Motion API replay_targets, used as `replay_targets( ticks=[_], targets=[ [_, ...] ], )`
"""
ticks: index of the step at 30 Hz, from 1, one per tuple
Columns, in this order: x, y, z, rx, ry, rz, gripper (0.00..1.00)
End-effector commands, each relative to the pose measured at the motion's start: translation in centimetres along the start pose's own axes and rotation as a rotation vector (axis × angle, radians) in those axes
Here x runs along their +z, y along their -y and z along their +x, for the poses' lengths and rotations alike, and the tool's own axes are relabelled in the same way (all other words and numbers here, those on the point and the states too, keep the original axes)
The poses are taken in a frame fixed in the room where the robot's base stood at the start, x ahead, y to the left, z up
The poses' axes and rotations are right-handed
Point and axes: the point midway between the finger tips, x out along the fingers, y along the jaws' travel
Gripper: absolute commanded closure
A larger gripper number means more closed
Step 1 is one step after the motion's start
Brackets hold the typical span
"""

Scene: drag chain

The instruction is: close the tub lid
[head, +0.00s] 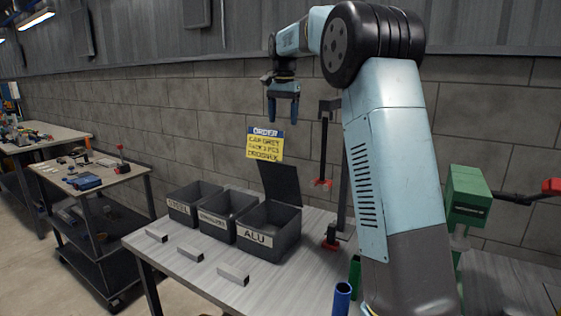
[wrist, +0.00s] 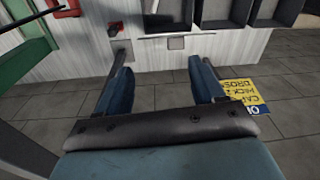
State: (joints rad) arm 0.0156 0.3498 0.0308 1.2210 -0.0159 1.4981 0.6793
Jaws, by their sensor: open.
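The ALU tub (head: 268,233) is a dark open-topped box on the grey table, rightmost of three labelled tubs. Its dark lid (head: 281,181) stands raised at the back edge, leaning slightly back, so the tub is open. My gripper (head: 284,117) hangs high above and behind the tubs, near the wall, fingers pointing down, apart from the lid. It is open and empty. In the wrist view my gripper (wrist: 160,58) shows its two blue fingers spread with nothing between them. Dark tubs (wrist: 215,12) show at that view's top edge; I cannot tell the lid there.
Two other tubs (head: 195,203) stand left of the ALU tub. Several small metal bars (head: 233,275) lie in front. A stand with red parts (head: 331,240) is close on the right, with blue (head: 342,298) and green cylinders. A yellow order sign (head: 265,145) is behind the lid.

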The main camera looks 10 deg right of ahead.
Motion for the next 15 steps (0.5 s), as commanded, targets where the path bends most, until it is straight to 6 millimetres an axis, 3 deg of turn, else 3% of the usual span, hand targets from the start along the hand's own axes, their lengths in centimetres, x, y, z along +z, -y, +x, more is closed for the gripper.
replay_targets(
  ticks=[6,15],
  targets=[
    [-3.6,2.7,2.7,0.03,0.039,0.078,0.32],
    [-5.2,3.8,4.3,0.045,0.058,0.12,0.32]
  ],
)
